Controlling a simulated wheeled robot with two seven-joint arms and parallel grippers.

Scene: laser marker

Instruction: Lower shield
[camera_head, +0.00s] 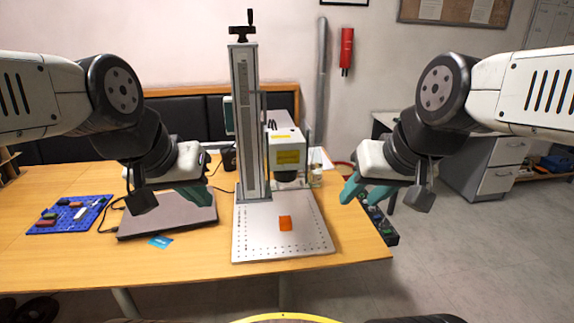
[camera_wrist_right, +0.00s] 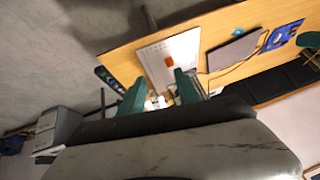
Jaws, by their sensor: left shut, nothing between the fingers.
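The laser marker has a tall grey column (camera_head: 247,120), a white laser head (camera_head: 285,150) with yellow labels and a dark lens below it, and a flat perforated base plate (camera_head: 255,235). A small orange block (camera_head: 285,223) lies on the plate; it also shows in the right wrist view (camera_wrist_right: 170,62). I cannot make out a separate shield. My left gripper (camera_head: 203,196) is shut and empty above the laptop, left of the column. My right gripper (camera_head: 358,198) is open and empty, right of the plate and apart from the machine; its spread teal fingers show in the right wrist view (camera_wrist_right: 160,92).
A closed grey laptop (camera_head: 150,222) and a blue tray of small parts (camera_head: 60,220) lie on the wooden table (camera_head: 190,265) at left. A dark strip with items (camera_head: 383,228) sits at the table's right edge. A grey cabinet (camera_head: 480,170) stands behind at right.

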